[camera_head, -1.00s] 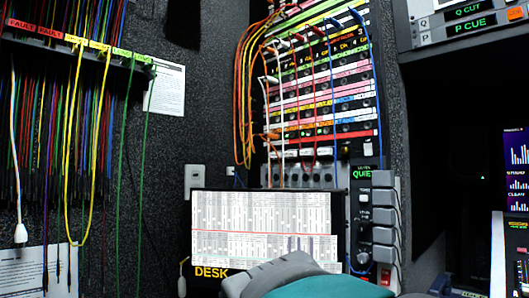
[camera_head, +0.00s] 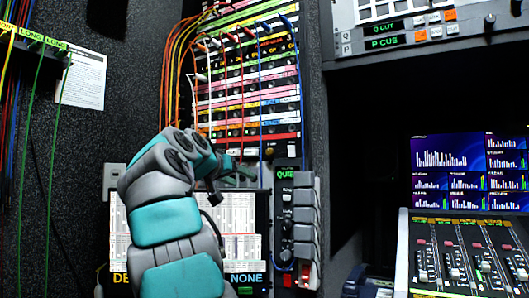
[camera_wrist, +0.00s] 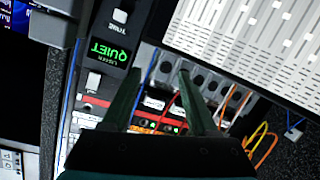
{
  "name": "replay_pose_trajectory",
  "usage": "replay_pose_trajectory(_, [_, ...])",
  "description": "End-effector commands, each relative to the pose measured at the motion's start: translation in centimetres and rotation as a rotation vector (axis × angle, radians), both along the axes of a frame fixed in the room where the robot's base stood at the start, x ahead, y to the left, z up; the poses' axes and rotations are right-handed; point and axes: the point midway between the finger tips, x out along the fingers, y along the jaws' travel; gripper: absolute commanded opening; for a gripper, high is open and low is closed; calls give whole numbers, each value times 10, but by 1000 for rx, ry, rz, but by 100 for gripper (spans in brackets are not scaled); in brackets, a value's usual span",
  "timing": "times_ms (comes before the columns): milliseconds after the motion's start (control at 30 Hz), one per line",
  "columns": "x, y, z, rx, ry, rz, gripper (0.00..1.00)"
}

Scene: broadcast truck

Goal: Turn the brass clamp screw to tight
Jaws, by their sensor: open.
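I cannot make out the brass clamp screw for certain. A small brownish knob (camera_head: 269,152) at the lower right of the patch bay may be it, but it is too small to tell. My gripper (camera_head: 246,174) is in front of the lower patch bay, left of and a little below that knob, partly hidden by my grey and teal arm. In the wrist view my gripper (camera_wrist: 160,78) has its two dark green fingers apart, with nothing between them. Beyond them are a row of grey sockets and cables; no brass screw is clear there.
The patch bay (camera_head: 247,98) has several hanging coloured cables. A QUIET panel (camera_head: 286,222) with grey blocks stands at its lower right. My arm covers part of the paper-covered desk panel (camera_head: 243,218). A fader console (camera_head: 455,265) and screens (camera_head: 465,165) are at right.

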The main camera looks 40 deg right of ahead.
Motion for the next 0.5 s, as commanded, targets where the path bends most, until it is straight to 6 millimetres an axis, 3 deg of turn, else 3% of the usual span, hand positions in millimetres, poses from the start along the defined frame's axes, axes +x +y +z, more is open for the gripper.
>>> replay_pose_trajectory(100, [-3, -12, 34, -57, -113, -43, 59])
replay_pose_trajectory(200, [-10, -18, 54, -92, -189, -72, 59])
replay_pose_trajectory(300, [-16, -21, 68, -115, -245, -90, 59])
replay_pose_trajectory(500, [-20, -25, 76, -130, -282, -103, 59])
